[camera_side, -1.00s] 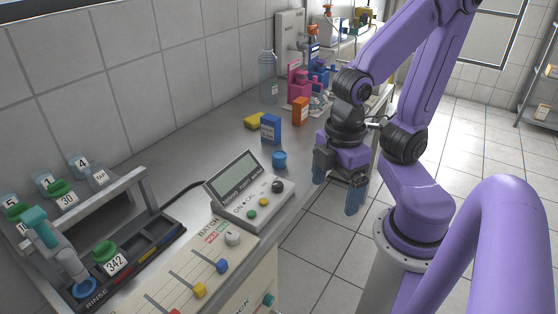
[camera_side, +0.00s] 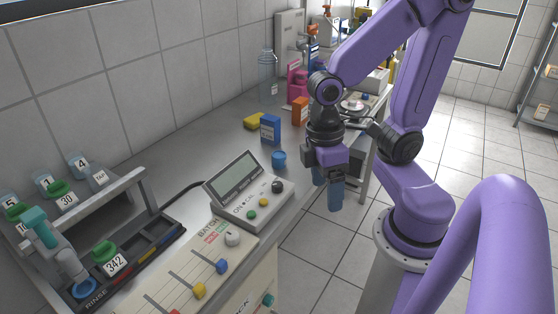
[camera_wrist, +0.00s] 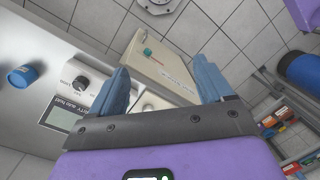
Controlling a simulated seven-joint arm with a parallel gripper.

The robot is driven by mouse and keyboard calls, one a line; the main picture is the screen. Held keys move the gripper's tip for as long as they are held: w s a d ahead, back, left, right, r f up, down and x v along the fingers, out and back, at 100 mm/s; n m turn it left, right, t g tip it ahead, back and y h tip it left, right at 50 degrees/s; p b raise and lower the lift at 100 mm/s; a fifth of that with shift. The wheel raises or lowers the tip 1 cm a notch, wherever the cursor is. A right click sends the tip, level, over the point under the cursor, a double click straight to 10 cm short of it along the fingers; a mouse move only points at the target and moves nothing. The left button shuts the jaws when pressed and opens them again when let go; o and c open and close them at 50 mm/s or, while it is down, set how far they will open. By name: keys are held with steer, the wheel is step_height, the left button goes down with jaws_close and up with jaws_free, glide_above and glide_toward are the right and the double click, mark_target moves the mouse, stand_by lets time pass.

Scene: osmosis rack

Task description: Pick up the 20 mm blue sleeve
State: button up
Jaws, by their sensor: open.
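A small blue cylinder (camera_side: 279,159), which looks like the blue sleeve, stands on the grey bench between the blue box and the display unit. No size marking can be read on it. It also shows at the left edge of the wrist view (camera_wrist: 22,76), outside the span of my fingers. My gripper (camera_side: 327,192) points down, to the right of the cylinder and apart from it, beyond the bench's front edge. In the wrist view its two blue fingers (camera_wrist: 160,66) are wide apart with nothing between them.
The display unit (camera_side: 248,190) with knobs stands close in front of the cylinder. A blue box (camera_side: 270,129), a yellow block (camera_side: 254,120) and an orange box (camera_side: 300,111) stand behind it. A rack (camera_side: 130,190) with numbered, green-topped items is at the left.

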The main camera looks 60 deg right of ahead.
steer(key=w+d+f+m+g+y, duration=0.25)
steer(key=w+m+y, duration=0.45)
steer(key=m, duration=0.7)
steer(key=m+t+h, duration=0.7)
steer(key=m+t, duration=1.1)
steer(key=m, duration=1.4)
glide_toward(281, 155)
steer(key=shift+g, duration=0.25)
steer(key=x, duration=1.1)
steer(key=shift+r, duration=0.2)
